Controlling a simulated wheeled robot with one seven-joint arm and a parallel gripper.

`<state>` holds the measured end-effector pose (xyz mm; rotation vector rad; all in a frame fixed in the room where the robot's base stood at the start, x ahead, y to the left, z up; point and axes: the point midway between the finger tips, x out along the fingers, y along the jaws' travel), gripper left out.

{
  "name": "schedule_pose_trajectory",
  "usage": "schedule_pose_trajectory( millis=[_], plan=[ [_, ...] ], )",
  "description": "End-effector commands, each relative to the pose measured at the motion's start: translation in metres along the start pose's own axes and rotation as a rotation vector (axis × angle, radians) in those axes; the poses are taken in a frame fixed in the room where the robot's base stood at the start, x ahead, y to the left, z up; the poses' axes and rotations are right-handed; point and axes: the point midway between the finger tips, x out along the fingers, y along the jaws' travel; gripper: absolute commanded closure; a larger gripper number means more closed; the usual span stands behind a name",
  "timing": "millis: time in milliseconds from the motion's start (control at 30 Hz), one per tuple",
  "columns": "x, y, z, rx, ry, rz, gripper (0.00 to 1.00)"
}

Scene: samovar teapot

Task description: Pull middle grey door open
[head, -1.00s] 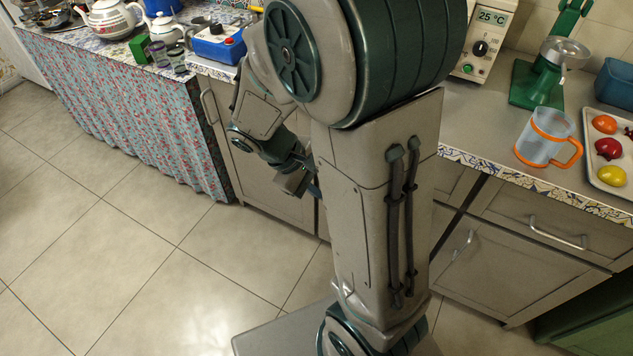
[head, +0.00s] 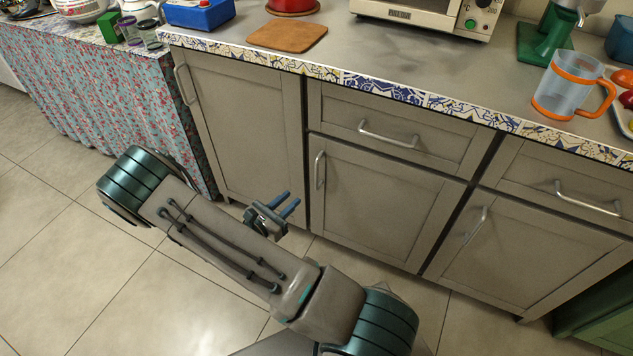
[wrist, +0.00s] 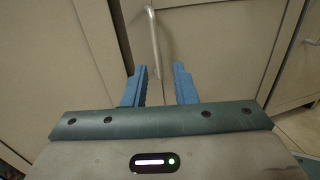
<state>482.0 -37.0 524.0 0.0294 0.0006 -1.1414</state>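The middle grey door (head: 382,202) is closed in the head view, below a drawer. Its upright metal handle (head: 320,171) is near its left edge. My gripper (head: 290,204) is low in front of the cabinets, left of and below that handle, with two blue fingers apart and nothing between them. In the wrist view my gripper (wrist: 160,88) is open, and a metal handle (wrist: 153,35) stands ahead, above the gap between the fingertips. The fingers appear apart from the handle.
A left grey door (head: 245,135) and a right grey door (head: 530,245) flank the middle one, both closed. A drawer (head: 395,130) sits above. An orange-rimmed mug (head: 565,88) and a cutting board (head: 287,36) stand on the counter. The tiled floor in front is clear.

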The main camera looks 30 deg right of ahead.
Motion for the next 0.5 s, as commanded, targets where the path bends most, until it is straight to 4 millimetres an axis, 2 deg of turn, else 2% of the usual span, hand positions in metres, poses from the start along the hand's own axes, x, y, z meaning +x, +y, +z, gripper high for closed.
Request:
schedule_pose_trajectory(
  millis=[33, 100, 267, 500],
  plan=[
    [-0.001, 0.002, -0.008, -0.014, -0.009, 0.019, 0.75],
    [0.001, 0.004, -0.011, -0.023, -0.015, 0.033, 0.75],
    [0.015, 0.004, -0.012, -0.026, -0.018, 0.037, 0.75],
    [0.064, 0.005, -0.012, -0.024, -0.018, 0.033, 0.75]
  ],
)
